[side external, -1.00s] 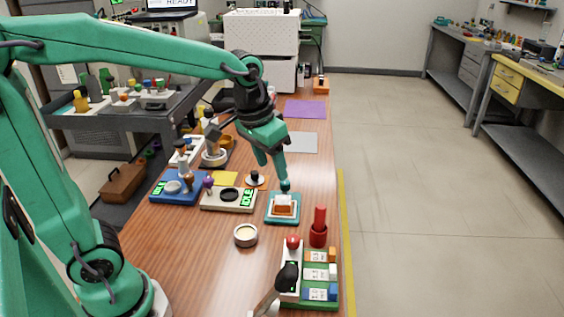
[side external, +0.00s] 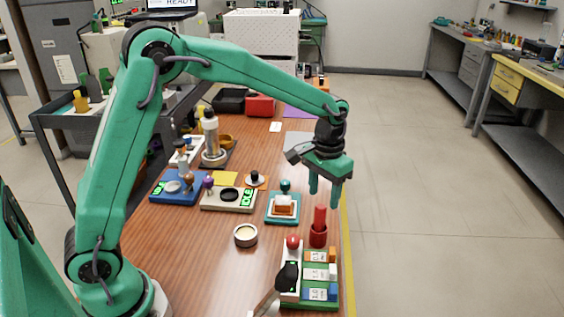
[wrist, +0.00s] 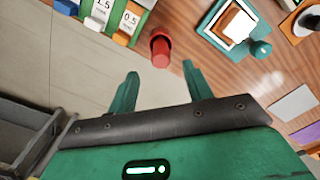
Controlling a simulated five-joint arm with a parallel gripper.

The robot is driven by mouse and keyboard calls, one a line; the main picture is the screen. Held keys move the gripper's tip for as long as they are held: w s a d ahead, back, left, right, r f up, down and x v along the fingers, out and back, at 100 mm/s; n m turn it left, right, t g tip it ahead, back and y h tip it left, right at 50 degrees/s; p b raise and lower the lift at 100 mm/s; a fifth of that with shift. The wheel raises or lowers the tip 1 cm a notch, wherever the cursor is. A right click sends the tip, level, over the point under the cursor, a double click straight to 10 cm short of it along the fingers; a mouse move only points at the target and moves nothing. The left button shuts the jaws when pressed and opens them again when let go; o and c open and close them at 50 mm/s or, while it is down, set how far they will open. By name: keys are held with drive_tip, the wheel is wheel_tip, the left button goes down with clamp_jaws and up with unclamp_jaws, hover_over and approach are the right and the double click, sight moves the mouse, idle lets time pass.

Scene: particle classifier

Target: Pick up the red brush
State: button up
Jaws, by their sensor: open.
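The red brush (side external: 320,216) stands upright in a darker red cup (side external: 318,238) near the table's right edge. It also shows in the wrist view (wrist: 159,44) as a red cylinder, seen from above; its bristles are not visible. My gripper (side external: 324,198) is open and empty, with its fingers pointing down just above the brush in the side view. In the wrist view my gripper (wrist: 160,68) has its two fingers apart, and the brush lies just beyond the fingertips, roughly centred between them. The fingers do not appear to touch it.
A green rack (side external: 311,305) with labelled coloured blocks stands just in front of the cup. A teal tray (side external: 284,219) with a teal knob is to its left. A round dish (side external: 246,235) sits farther left. The floor right of the table is clear.

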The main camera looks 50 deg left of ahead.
sight(320, 216)
drive_tip(key=shift+f, duration=0.15)
drive_tip(key=shift+s+a+f, duration=0.1)
drive_tip(key=shift+f, duration=3.7)
drive_tip(key=c, duration=1.1)
